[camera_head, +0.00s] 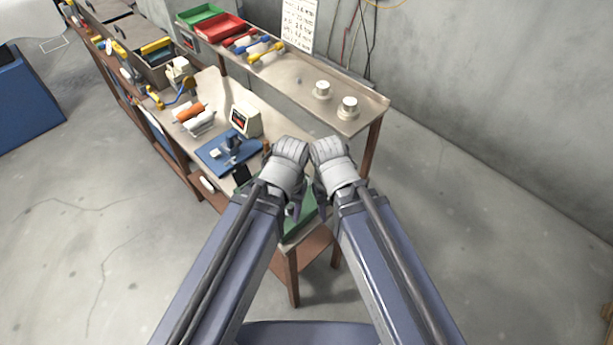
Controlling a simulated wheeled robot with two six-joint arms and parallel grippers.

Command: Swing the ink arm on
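A device with a flat blue base (214,157) and a dark and blue upright part (234,146) stands on the workbench, left of my grippers. I cannot tell which part of it, if any, is the ink arm. My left gripper (294,208) is over the bench's near end, right of the blue device and apart from it. My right gripper (320,206) is close beside it. Both point downward, and their wrists hide most of the fingers. No held object shows in either. A green surface (302,224) on the bench shows partly below them.
A white box with a dark display (246,120) stands behind the blue device. Orange and white rolls (192,113) lie to its left. Open floor lies right of the bench.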

